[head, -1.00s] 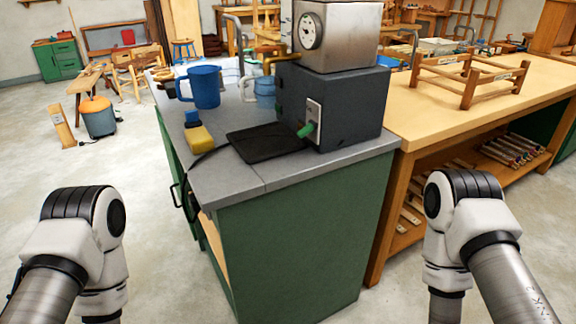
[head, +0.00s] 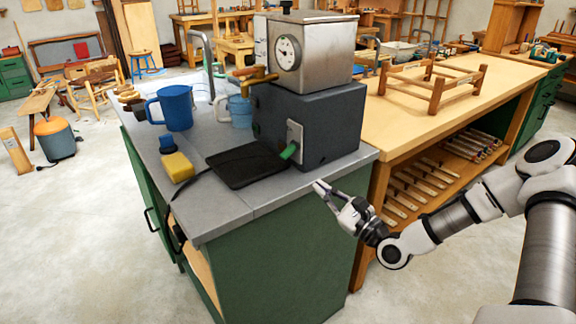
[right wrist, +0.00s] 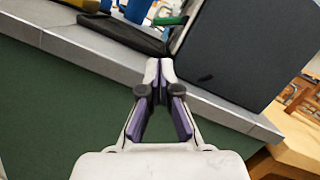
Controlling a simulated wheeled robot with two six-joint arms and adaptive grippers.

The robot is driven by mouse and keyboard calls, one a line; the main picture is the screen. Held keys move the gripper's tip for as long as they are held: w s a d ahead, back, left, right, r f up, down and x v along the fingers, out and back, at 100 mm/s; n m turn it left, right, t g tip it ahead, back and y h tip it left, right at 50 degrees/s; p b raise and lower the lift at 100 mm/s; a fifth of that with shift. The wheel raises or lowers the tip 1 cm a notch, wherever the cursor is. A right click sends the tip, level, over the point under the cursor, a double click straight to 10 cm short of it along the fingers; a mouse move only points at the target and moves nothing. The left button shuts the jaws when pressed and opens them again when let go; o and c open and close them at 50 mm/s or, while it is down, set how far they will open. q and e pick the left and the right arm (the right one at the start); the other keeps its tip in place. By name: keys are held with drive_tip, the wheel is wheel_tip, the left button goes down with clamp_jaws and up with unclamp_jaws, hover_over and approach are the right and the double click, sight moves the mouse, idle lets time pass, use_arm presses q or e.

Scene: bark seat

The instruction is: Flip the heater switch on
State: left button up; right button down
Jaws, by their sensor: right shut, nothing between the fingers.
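The heater is a dark grey box (head: 325,125) on the grey counter, with a steel tank (head: 325,45) and dial gauge on top. Its switch is a green lever (head: 289,151) on a pale plate on the front face, angled down and outward. The green lever (right wrist: 170,20) also shows near the top of the right wrist view. My right gripper (head: 318,186) is shut and empty, just off the counter's front right edge, to the right of and lower in the picture than the lever, apart from it. In the wrist view its fingertips (right wrist: 159,62) meet. My left gripper is out of view.
A black mat (head: 245,163) lies in front of the heater. A wooden bench (head: 420,110) adjoins at right. The counter's front corner is bare.

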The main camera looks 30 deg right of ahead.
sight(289, 152)
drive_tip(key=shift+w+f, duration=0.1)
drive_tip(key=b+x, duration=0.2)
drive_tip(key=x, duration=0.7)
drive_tip(key=shift+w, duration=0.4)
drive_tip(key=shift+s+a, duration=0.1)
